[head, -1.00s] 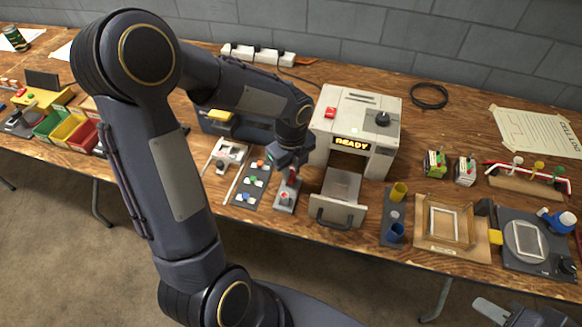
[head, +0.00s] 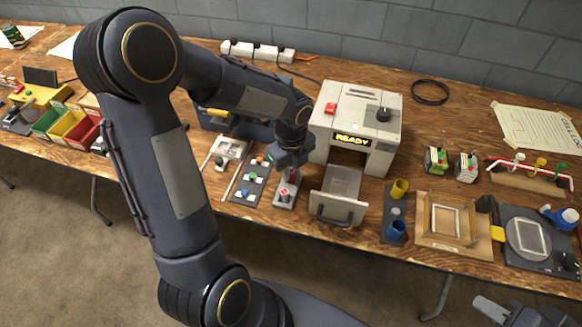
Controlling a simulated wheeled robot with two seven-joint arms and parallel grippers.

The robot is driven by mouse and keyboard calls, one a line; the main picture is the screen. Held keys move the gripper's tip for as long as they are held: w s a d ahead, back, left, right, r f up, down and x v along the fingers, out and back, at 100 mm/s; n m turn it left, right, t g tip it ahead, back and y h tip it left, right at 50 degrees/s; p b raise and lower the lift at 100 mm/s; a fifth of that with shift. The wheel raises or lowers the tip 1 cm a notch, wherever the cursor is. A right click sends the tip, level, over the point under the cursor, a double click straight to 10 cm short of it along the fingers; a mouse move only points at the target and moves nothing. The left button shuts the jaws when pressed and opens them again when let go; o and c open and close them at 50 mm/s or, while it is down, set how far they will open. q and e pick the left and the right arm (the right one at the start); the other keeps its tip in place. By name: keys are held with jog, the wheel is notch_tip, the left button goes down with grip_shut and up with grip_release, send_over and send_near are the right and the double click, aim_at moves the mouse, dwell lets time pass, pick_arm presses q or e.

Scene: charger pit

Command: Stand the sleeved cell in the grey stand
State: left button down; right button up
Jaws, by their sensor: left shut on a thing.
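My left gripper (head: 290,171) hangs over the middle of the bench, pointing down. It is shut on a small red thing, likely the sleeved cell (head: 291,177), mostly hidden by the fingers. Just below is a small pale grey stand (head: 283,204) with a red part on it. I cannot tell whether the held thing touches the stand. My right gripper (head: 500,312) shows only partly at the bottom right edge, clear of the bench; its jaws cannot be made out.
The charger box (head: 355,125) reading READY is right of the gripper, its drawer (head: 338,205) pulled out. A dark board with coloured pieces (head: 248,182) lies close on the left.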

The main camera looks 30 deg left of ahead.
pick_arm(q)
jog(key=shift+f, duration=0.3)
dwell(0.5)
jog(key=c, duration=1.2)
grip_release()
jog(key=shift+r, duration=0.15)
jog(key=shift+r+p, duration=3.1)
jog(key=shift+r, duration=0.35)
